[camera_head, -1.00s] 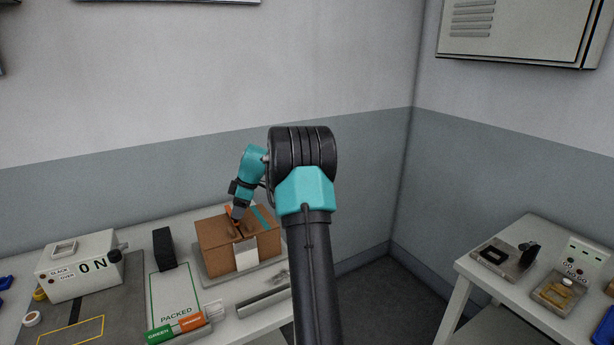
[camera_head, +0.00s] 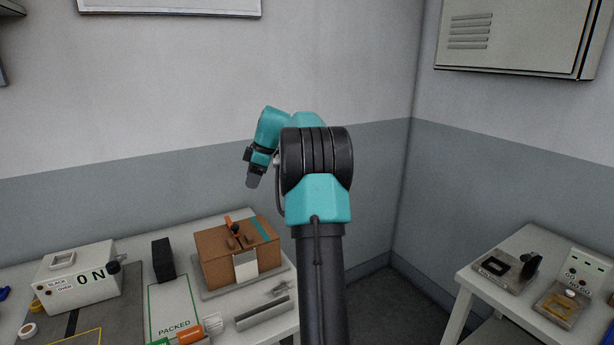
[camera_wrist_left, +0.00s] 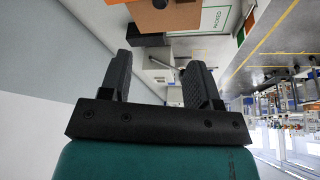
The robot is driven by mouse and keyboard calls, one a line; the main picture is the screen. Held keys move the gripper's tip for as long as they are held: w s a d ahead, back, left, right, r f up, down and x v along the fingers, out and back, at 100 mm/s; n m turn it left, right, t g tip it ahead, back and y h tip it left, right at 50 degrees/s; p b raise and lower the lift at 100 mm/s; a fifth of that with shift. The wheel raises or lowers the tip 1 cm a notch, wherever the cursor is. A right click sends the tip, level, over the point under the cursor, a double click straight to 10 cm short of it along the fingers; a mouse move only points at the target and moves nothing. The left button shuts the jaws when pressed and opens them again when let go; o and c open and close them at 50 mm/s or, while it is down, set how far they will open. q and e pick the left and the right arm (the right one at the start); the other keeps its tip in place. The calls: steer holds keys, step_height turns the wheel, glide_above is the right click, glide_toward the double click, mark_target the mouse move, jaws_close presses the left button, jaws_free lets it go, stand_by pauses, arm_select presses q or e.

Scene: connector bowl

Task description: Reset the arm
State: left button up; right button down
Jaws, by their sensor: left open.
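My left arm rises through the middle of the head view. Its teal wrist bends over to the left, and the left gripper (camera_head: 254,182) points down in the air, above and apart from the brown cardboard box (camera_head: 212,264). In the left wrist view the two dark fingers (camera_wrist_left: 158,64) stand apart with nothing between them. An orange piece (camera_head: 228,221) with a dark part beside it sticks up at the top of the box. My right gripper is in neither view.
A white "ON" box (camera_head: 76,278) and a black block (camera_head: 163,260) stand left on the table, by the "PACKED" area (camera_head: 168,310). A grey rail (camera_head: 262,313) lies before the cardboard box. A second table (camera_head: 520,270) stands right, with a floor gap between.

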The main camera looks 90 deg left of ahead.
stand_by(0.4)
